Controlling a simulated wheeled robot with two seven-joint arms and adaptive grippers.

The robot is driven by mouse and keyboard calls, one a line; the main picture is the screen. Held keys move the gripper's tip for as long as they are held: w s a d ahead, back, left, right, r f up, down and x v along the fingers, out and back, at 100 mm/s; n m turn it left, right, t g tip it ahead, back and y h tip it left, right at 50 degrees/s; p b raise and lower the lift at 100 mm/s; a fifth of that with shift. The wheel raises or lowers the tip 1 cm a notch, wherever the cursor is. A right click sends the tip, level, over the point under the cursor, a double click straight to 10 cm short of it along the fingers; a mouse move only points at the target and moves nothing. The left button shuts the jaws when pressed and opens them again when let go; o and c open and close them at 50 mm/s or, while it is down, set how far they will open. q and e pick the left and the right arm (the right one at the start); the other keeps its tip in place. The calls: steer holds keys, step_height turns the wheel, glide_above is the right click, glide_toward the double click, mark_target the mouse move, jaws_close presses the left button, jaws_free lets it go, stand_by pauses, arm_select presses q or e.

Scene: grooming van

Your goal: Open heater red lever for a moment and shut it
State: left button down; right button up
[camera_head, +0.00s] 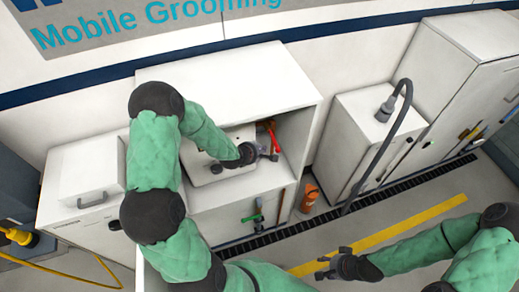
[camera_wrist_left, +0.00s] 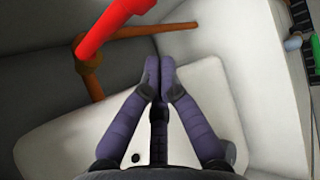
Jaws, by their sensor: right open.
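The red lever (camera_head: 273,138) sits on brown-orange pipework inside the open white cabinet, beside a white heater box (camera_head: 203,172). In the left wrist view, the red lever (camera_wrist_left: 108,22) is large at the upper left, joined to an orange-brown pipe (camera_wrist_left: 150,31). My left gripper (camera_head: 268,154) is in the cabinet opening, just in front of the lever. Its fingertips (camera_wrist_left: 159,72) meet with nothing visible between them, and they appear apart from the lever, to its lower right. My right gripper (camera_head: 335,263) is open and empty above the floor at lower right.
The cabinet's top (camera_head: 225,75) and side wall bound the space around my left gripper. A green handle (camera_head: 254,214) is below the opening. An orange container (camera_head: 309,197) stands on the floor to the right. A dark hose (camera_head: 383,142) arches by the white cabinets.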

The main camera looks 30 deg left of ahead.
arm_select(q)
steer(key=s+a+r+p, duration=0.2)
steer(key=s+r, duration=0.4)
steer(key=r, duration=0.1)
steer(key=shift+a+r, duration=0.25)
arm_select(e)
steer(key=shift+r, duration=0.55)
steer(key=shift+a, duration=0.1)
